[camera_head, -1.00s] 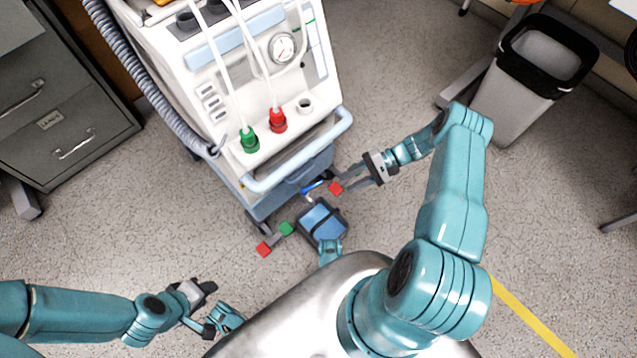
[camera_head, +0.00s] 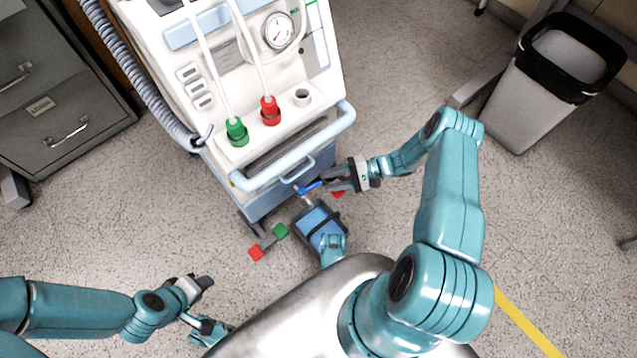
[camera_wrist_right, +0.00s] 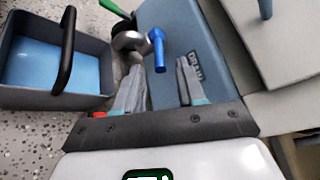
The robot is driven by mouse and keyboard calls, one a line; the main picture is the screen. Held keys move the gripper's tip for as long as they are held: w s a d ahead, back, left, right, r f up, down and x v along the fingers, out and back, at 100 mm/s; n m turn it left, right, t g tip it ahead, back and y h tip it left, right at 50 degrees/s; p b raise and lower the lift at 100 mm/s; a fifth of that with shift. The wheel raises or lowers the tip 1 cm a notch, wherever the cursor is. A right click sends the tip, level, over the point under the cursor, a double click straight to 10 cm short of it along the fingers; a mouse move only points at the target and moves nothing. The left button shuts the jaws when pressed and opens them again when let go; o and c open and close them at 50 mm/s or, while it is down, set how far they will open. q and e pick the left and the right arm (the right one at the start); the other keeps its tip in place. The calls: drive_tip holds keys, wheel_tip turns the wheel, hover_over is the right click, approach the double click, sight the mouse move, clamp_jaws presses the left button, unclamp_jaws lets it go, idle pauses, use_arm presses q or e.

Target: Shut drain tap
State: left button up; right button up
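The drain tap is a metal spout with a blue lever (camera_head: 309,187) low on the front of the white machine. In the right wrist view the blue lever (camera_wrist_right: 157,50) points toward me, beside the "DRAIN" lettering. My right gripper (camera_head: 328,181) is at the lever from the right. In the wrist view its fingers (camera_wrist_right: 158,75) are spread, and the lever lies between their tips, nearer the left finger. Whether it touches cannot be told. My left gripper (camera_head: 207,302) is far off at lower left; its finger gap is unclear.
A bin of blue liquid (camera_head: 320,226) with a dark handle stands below the tap; it is at left in the wrist view (camera_wrist_right: 91,88). The machine's pale-blue handrail (camera_head: 290,167) lies above. Red (camera_head: 256,252) and green (camera_head: 280,230) pedals sit left.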

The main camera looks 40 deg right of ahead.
drive_tip(key=x, duration=0.4)
drive_tip(key=shift+b, duration=0.3)
clamp_jaws()
drive_tip(key=w+n+g+y, duration=0.1)
drive_tip(key=n+g, duration=0.1)
drive_tip(key=shift+w+g, duration=0.1)
drive_tip(key=shift+g, duration=0.3)
unclamp_jaws()
